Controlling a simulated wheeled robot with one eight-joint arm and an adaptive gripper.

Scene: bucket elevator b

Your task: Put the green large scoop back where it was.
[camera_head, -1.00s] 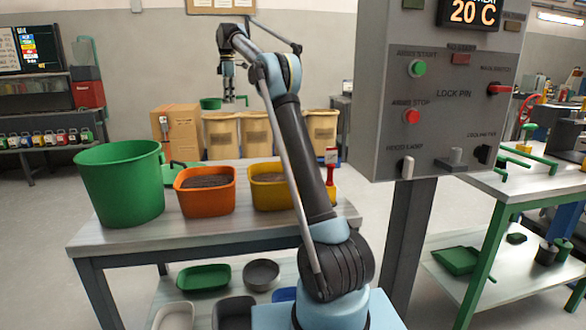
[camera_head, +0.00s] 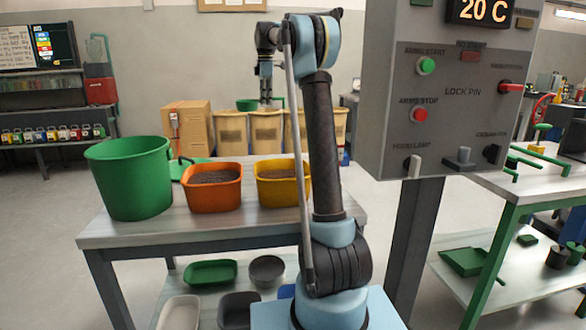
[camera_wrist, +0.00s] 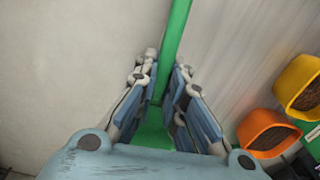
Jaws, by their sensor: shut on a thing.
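My gripper (camera_head: 266,92) hangs at the far end of my raised arm, beyond the table in the head view. In the wrist view its fingers (camera_wrist: 164,80) are shut around the green bar of the green large scoop (camera_wrist: 176,32). More green of the scoop shows low between the fingers, partly hidden by them. In the head view the scoop's green bowl (camera_head: 247,104) shows small beside the gripper, in the air in front of the back wall. The spot where the scoop was before cannot be told from these frames.
The table (camera_head: 240,222) bears a green bucket (camera_head: 130,180), an orange tub (camera_head: 214,196), a yellow tub (camera_head: 283,192) and a flat green item (camera_head: 186,166) behind them. Trays lie on its lower shelf. A grey control panel (camera_head: 440,130) stands close at right. Cardboard boxes stand behind.

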